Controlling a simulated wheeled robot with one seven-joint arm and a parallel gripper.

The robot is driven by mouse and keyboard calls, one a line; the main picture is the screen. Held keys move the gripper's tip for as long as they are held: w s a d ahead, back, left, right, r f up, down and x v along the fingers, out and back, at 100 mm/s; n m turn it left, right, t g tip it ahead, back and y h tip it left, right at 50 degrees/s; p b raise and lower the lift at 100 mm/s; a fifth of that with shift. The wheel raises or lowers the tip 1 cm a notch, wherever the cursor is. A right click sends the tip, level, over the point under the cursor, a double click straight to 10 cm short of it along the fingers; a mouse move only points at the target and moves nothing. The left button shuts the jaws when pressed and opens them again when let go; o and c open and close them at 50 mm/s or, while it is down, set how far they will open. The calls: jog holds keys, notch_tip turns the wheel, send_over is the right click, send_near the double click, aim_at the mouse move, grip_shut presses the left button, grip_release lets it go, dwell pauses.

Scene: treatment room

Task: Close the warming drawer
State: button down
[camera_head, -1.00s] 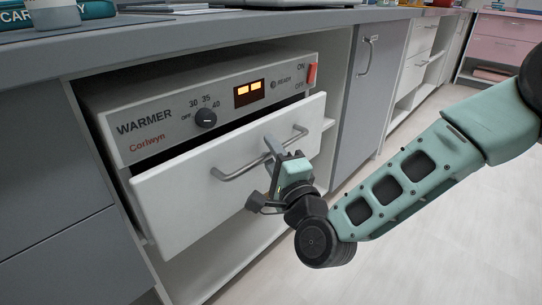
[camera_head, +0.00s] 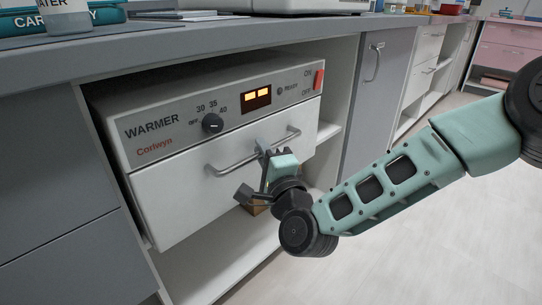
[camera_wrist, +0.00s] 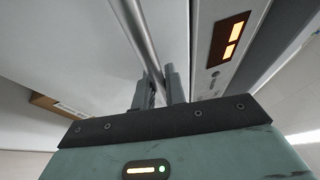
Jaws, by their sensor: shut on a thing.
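The warming drawer's white front (camera_head: 165,200) is right under the grey warmer control panel (camera_head: 160,130), with no clear gap between them in the head view. I cannot tell whether it is fully flush. Its grey bar handle (camera_head: 228,167) runs across the front. My gripper (camera_head: 263,149) is shut on the handle near its middle. In the wrist view the fingers of my gripper (camera_wrist: 160,88) sit on both sides of the handle bar (camera_wrist: 139,32). The inside of the drawer is hidden.
A grey counter (camera_head: 190,38) with a bottle (camera_head: 66,14) and teal books runs above the warmer. A grey cabinet door (camera_head: 365,90) stands to the right. An open shelf (camera_head: 215,265) is below the drawer. The floor (camera_head: 430,240) at the right is clear.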

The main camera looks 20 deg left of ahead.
jog(key=shift+a, duration=0.1)
jog(key=c, duration=1.5)
grip_release()
jog(key=shift+o, duration=0.2)
jog(key=shift+f, duration=0.1)
jog(key=p+v, duration=0.4)
jog(key=v, duration=1.3)
jog(key=shift+s, duration=0.15)
